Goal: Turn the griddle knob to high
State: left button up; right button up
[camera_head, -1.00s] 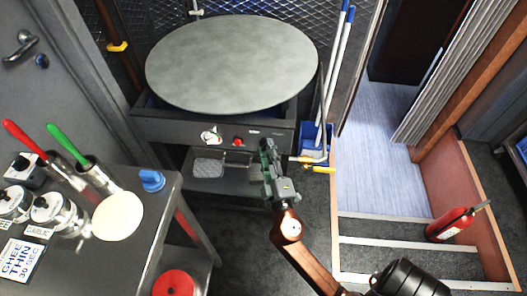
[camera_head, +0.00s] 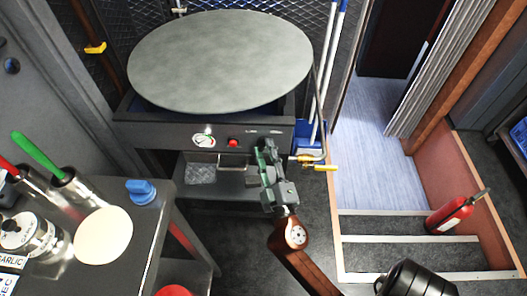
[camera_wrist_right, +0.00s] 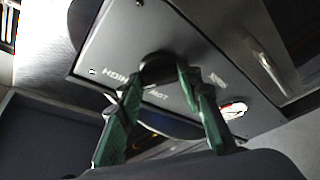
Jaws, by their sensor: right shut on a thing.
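The griddle (camera_head: 220,60) is a large round grey plate on a dark stand with a front control panel (camera_head: 150,131). My right gripper (camera_head: 266,150) is at the right part of this panel. In the right wrist view my right gripper (camera_wrist_right: 160,82) has its green-padded fingers closed around a dark round knob (camera_wrist_right: 158,66). The panel there carries white lettering that reads HIGH and LOW, on either side of the knob. The knob's pointer cannot be made out, and in the head view the gripper hides the knob. My left gripper is not in view.
A gauge (camera_head: 203,140) and a red button (camera_head: 233,143) sit left of the gripper. A yellow-handled valve (camera_head: 326,168) is close on its right. A side table (camera_head: 140,222) with pots stands at the left. Steps and a fire extinguisher (camera_head: 449,214) are at the right.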

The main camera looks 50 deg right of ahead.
jog(key=shift+r, duration=0.1)
jog(key=o, duration=1.1)
jog(key=v, duration=1.2)
